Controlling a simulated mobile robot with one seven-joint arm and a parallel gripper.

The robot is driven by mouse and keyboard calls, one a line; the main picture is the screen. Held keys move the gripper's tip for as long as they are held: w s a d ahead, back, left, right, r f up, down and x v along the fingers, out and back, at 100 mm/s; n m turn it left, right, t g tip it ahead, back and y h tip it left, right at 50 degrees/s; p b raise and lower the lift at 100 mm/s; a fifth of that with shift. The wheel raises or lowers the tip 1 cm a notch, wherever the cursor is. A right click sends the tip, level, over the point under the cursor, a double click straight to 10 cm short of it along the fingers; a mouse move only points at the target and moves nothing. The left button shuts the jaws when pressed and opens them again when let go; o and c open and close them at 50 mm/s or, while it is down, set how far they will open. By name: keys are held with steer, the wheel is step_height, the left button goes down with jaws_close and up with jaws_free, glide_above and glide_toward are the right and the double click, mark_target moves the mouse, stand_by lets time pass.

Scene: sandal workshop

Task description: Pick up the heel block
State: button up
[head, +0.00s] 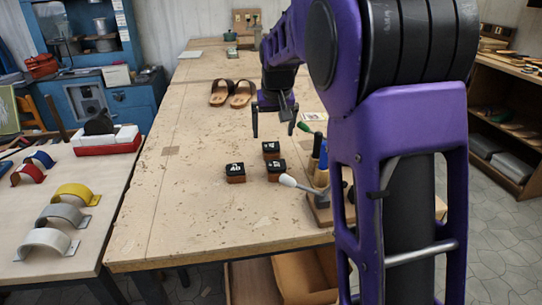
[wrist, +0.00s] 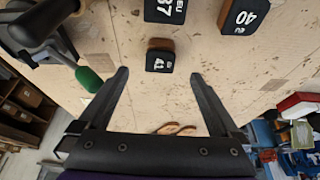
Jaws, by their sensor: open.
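Three small wooden heel blocks with black tops stand apart on the workbench. The one marked 41 (head: 271,149) is farthest back, the one marked 37 (head: 276,168) is nearer, and the one marked 40 (head: 235,172) is to the left. In the wrist view, block 41 (wrist: 160,57) lies just beyond my fingertips, roughly centred between them. Blocks 37 (wrist: 165,10) and 40 (wrist: 243,15) are cut by the top edge there. My gripper (head: 273,122) is open and empty, above the bench and behind the blocks; its fingers also show in the wrist view (wrist: 160,75).
A tool holder (head: 320,212) with several handles stands right of the blocks, partly hidden by my arm. Brown sandals (head: 232,93) lie farther back on the bench (head: 185,215). The bench left of the blocks is clear. A side table (head: 95,262) holds coloured arches.

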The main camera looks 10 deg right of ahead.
mark_target(271, 146)
steer(key=b+x, duration=0.1)
steer(key=x, duration=0.7)
steer(key=shift+w, duration=0.1)
steer(key=shift+a, duration=0.1)
steer(key=c, duration=1.5)
